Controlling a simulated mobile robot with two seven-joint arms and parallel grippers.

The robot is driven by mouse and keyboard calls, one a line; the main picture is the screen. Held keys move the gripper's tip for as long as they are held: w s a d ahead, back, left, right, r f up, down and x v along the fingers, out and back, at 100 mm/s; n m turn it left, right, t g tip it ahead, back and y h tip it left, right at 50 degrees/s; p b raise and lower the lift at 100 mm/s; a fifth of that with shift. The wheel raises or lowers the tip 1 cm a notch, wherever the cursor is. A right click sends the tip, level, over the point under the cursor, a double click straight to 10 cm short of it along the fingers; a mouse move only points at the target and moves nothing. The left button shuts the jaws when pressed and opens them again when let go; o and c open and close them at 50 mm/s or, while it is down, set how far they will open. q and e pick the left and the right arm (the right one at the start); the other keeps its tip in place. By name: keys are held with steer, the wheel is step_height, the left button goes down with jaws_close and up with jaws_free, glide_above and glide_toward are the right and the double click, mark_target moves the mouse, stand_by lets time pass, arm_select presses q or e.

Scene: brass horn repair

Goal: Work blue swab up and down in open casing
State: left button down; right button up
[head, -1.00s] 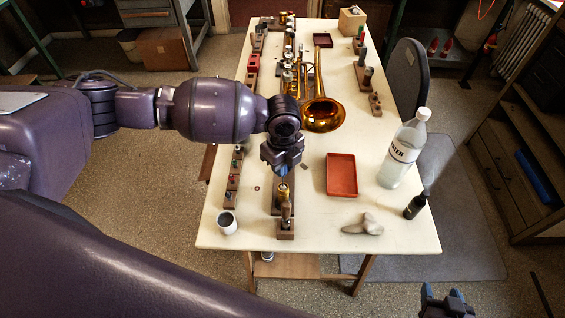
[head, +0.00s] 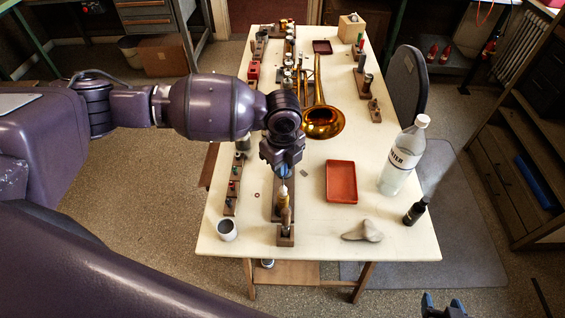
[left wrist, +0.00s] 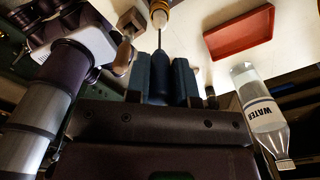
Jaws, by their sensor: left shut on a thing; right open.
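My left gripper (head: 285,168) is shut on the blue swab's handle (left wrist: 158,82), which stands between the two fingers in the left wrist view. A thin dark rod runs from the handle to the open brass casing (left wrist: 160,5). The casing (head: 283,200) stands in a wooden block just below my left gripper in the head view. A pale part shows at the casing's mouth; how deep the swab sits inside is hidden. My right gripper (head: 443,304) is open at the bottom edge of the head view, off the table and apart from everything.
A red tray (head: 341,182), a water bottle (head: 402,160), a dark small bottle (head: 416,211) and a beige cloth-like lump (head: 363,231) lie to the right. A white cup (head: 227,229) stands left. The brass horn (head: 323,121) lies behind my left gripper.

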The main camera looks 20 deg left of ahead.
arm_select(q)
steer(key=shift+f, duration=1.7)
steer(key=shift+r, duration=1.8)
steer(key=shift+r, duration=2.45)
